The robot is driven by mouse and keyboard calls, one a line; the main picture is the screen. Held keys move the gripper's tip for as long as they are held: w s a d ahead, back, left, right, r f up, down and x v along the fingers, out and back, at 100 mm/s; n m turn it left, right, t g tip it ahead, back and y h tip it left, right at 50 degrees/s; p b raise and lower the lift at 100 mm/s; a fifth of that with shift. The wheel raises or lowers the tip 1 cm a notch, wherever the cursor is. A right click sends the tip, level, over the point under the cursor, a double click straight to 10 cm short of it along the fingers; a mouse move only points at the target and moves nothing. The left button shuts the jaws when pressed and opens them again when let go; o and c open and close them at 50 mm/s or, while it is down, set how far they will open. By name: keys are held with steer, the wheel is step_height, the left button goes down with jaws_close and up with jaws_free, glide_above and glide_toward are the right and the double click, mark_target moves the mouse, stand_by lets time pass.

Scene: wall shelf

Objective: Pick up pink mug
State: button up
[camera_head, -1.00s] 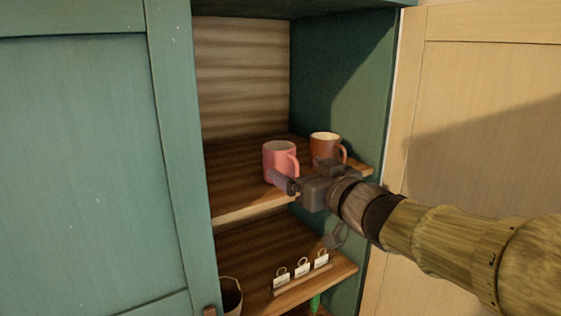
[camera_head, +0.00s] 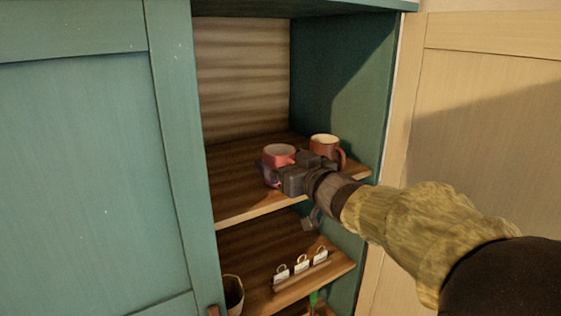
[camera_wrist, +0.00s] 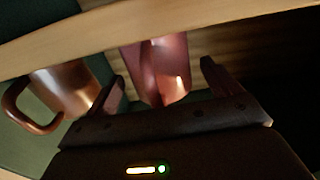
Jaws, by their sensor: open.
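The pink mug (camera_head: 279,152) stands upright on the upper shelf of the cabinet. In the head view my gripper (camera_head: 278,170) is in front of it and hides its lower part and handle. In the wrist view the pink mug (camera_wrist: 160,72) shows between the two open fingers of my gripper (camera_wrist: 160,85). A gap shows between the mug and the right finger. I cannot tell whether either finger touches it.
A brown-orange mug (camera_head: 325,146) stands just right of the pink mug, close to my gripper; it also shows in the wrist view (camera_wrist: 66,90). The upper shelf (camera_head: 232,182) is clear to the left. A green door (camera_head: 85,160) is at left. Small labelled items (camera_head: 301,265) sit on the lower shelf.

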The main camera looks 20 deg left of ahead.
steer(key=shift+w+a, duration=0.25)
steer(key=shift+a, duration=0.1)
steer(key=shift+d, duration=0.1)
steer(key=shift+c, duration=0.3)
steer(key=c, duration=1.1)
